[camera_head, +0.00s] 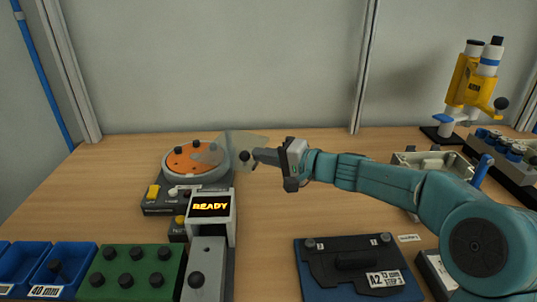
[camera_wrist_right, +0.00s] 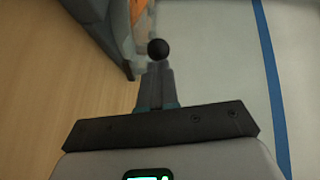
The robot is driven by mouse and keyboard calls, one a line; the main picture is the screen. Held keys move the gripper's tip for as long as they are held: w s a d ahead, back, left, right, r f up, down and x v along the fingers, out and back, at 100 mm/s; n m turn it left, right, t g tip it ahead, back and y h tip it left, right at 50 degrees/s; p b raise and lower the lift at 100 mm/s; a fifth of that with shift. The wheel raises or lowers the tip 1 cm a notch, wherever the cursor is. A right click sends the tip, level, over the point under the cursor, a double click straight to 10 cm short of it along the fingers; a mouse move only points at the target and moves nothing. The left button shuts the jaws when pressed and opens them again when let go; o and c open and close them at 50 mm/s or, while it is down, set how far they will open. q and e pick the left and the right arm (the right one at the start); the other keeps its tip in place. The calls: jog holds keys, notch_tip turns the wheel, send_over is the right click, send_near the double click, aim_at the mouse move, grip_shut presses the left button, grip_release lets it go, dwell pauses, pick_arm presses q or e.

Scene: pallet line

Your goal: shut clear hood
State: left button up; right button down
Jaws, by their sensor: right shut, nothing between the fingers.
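The clear hood (camera_head: 232,141) is a thin see-through panel at the right of a round machine with an orange disc (camera_head: 187,160). It stands tilted up, leaving most of the disc uncovered. Its black knob (camera_head: 244,156) is just left of my right gripper's tips. My right gripper (camera_head: 257,156) is shut and empty, pointing left. In the right wrist view the knob (camera_wrist_right: 158,49) shows right beyond the shut fingertips (camera_wrist_right: 157,68); I cannot tell whether they touch. My left gripper is not in view.
A box with a READY display (camera_head: 210,207) stands in front of the machine. A green block with black knobs (camera_head: 133,272) and blue bins (camera_head: 22,265) are front left. A dark A2 plate (camera_head: 358,268) lies front right. A yellow microscope (camera_head: 471,80) stands back right. The table behind my right gripper is clear.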

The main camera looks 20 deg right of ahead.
aim_at(246, 161)
jog(key=a+b, duration=0.1)
jog(key=b, duration=0.1)
jog(key=a+f+b, duration=0.1)
jog(key=a, duration=0.1)
jog(key=shift+s+b, duration=0.2)
jog(key=shift+b, duration=0.15)
jog(key=a+b, duration=0.2)
jog(key=a, duration=0.1)
jog(key=a+b, duration=0.1)
jog(key=a, duration=0.1)
jog(key=shift+w+r, duration=0.2)
jog(key=shift+r, duration=0.1)
jog(key=shift+a+r, duration=0.1)
jog(key=shift+a, duration=0.25)
jog(key=shift+a+r, duration=0.1)
